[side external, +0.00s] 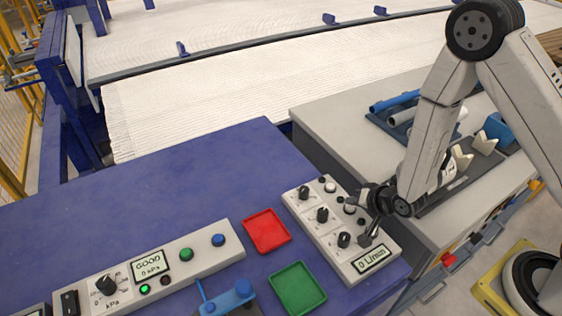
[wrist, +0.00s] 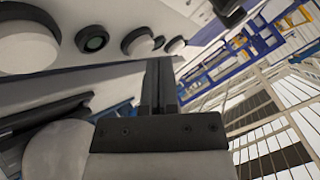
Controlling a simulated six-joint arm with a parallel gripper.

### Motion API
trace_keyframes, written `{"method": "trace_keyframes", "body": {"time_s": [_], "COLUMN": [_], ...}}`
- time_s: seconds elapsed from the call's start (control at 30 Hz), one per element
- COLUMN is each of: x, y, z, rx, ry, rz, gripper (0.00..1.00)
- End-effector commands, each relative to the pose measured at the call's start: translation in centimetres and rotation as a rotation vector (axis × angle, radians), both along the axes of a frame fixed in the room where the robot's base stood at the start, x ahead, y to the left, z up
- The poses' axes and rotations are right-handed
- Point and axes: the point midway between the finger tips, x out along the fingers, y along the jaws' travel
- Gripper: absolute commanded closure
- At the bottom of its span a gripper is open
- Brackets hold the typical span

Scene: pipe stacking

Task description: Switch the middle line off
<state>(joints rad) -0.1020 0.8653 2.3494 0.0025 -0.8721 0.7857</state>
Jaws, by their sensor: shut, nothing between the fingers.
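The flow panel (side external: 318,236) is a pale box on the blue table, with three dark knobs in a row. The middle knob (side external: 322,214) lies between the far knob (side external: 304,193) and the near knob (side external: 344,240). White round buttons, including the far one (side external: 330,187), and small lamps sit along its right side. The display (side external: 371,259) reads 0 L/min. My gripper (side external: 366,241) is shut and empty over the panel's near right part, and partly hides it. In the wrist view my fingers (wrist: 160,85) are together; white buttons (wrist: 138,42) and a dark-ringed green lamp (wrist: 92,43) show beyond. Contact cannot be told.
A red tray (side external: 267,231) and a green tray (side external: 298,289) lie left of the panel. A pressure panel (side external: 205,262) reads GOOD, 0 kPa, with a green light lit. A blue device (side external: 232,299) stands in front. The back of the blue table is clear.

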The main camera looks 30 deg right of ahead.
Motion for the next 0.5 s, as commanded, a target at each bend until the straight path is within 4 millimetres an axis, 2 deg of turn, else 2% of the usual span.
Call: {"method": "trace_keyframes", "body": {"time_s": [0.5], "x": [0.1], "y": [0.0], "z": [3.7], "rx": [0.0], "ry": [-0.003], "rz": [0.0], "gripper": [1.0]}}
